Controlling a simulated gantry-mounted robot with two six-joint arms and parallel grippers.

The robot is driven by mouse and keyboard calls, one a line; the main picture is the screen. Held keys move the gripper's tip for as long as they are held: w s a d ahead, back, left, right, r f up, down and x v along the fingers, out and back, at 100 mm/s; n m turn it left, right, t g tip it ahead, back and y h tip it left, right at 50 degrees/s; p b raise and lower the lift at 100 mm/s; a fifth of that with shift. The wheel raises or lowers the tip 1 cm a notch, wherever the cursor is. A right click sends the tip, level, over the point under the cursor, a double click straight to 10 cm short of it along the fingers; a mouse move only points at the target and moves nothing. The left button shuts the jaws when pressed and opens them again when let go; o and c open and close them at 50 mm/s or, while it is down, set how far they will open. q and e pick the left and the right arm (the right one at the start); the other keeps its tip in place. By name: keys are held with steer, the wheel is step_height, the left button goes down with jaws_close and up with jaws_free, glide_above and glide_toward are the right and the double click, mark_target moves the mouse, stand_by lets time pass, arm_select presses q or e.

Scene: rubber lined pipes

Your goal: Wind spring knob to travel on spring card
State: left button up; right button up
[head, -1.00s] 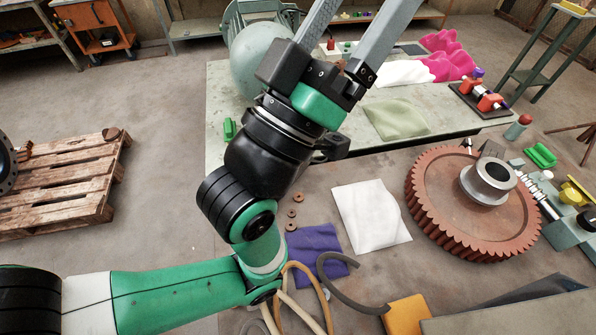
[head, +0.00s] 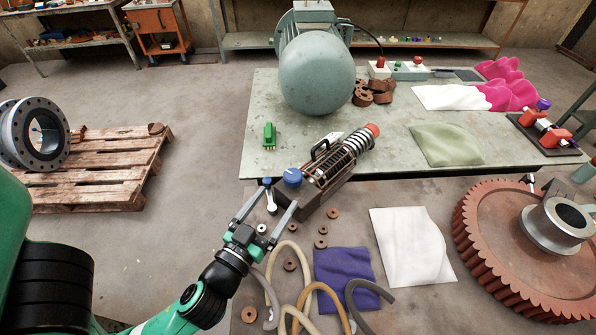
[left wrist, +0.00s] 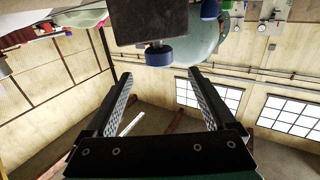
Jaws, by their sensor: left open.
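The spring unit (head: 340,160) lies at an angle on the front edge of the green-grey bench. It has a dark base, a coiled spring, a black handle and a red far end. Its blue spring knob (head: 292,177) is at the near end. The knob (left wrist: 159,54) also shows in the left wrist view, beyond the fingertips and near the middle. My left gripper (head: 280,195) is open just short of the knob, with nothing between its fingers. The spring card cannot be made out clearly. My right gripper is not in view.
A large round grey-green tank (head: 316,75) stands behind the unit. A small green part (head: 269,136) is to its left. Brown washers (head: 321,243), hoses (head: 270,295) and a purple cloth (head: 343,278) lie in front. A large red gear (head: 530,225) is at the right.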

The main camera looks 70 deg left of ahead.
mark_target(299, 171)
arm_select(q)
steer(key=p+x, duration=0.1)
steer(key=x, duration=1)
steer(key=shift+w+a+p, duration=0.25)
steer(key=shift+w+p, duration=0.05)
steer(key=shift+p, duration=0.05)
steer(key=c, duration=1.4)
steer(key=shift+o, duration=0.2)
steer(key=m+t+h+p, duration=0.1)
steer(key=h+p, duration=0.1)
steer(key=p, duration=0.4)
steer(key=shift+d+r, duration=0.15)
steer(key=shift+w+f, duration=0.1)
steer(key=shift+f, duration=0.1)
